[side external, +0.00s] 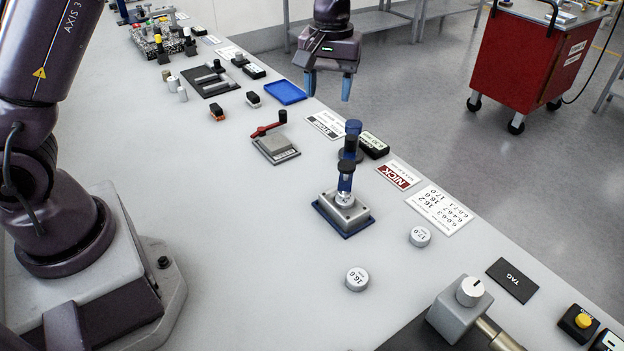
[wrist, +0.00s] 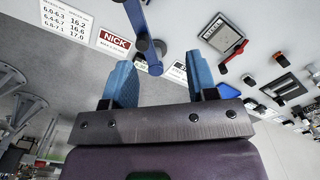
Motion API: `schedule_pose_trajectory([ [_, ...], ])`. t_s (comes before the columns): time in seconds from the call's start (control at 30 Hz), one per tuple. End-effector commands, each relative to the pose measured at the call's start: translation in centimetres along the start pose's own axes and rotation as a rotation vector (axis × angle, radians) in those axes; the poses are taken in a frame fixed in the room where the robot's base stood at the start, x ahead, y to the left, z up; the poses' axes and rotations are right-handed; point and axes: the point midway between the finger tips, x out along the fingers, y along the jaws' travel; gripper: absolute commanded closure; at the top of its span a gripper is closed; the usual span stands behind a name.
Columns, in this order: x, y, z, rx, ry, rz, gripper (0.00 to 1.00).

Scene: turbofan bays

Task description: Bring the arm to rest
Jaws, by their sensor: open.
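My gripper (side external: 327,86) is open and empty, with its blue fingers pointing down. It hangs in the air at the far side of the bench (side external: 240,225). In the wrist view my gripper (wrist: 160,85) shows its two blue fingers spread apart with nothing between them. My arm's base and lower links stand at the left in the side view; the middle of the arm is out of frame.
A blue upright tool on a block (side external: 345,212) stands mid-bench. Near it are a red-handled device (side external: 275,147), a blue tray (side external: 285,92) and round weights marked 16.6 (side external: 357,279) and 17.0 (side external: 420,236). A red cart (side external: 530,60) stands on the floor behind.

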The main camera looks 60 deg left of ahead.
Motion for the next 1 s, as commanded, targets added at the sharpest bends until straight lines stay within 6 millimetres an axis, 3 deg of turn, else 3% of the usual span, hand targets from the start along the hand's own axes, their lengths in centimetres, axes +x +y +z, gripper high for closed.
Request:
schedule_pose_trajectory([
  [0.3,-6.2,-6.2,8.1,0.405,0.087,0.092,0.47],
  [0.6,-8.9,-12.5,16.2,0.691,0.268,0.135,0.47],
  [0.8,-9.5,-15.3,19.5,0.729,0.394,0.151,0.47],
  [1.0,-11.0,-16.0,20.2,0.720,0.484,0.178,0.47],
])
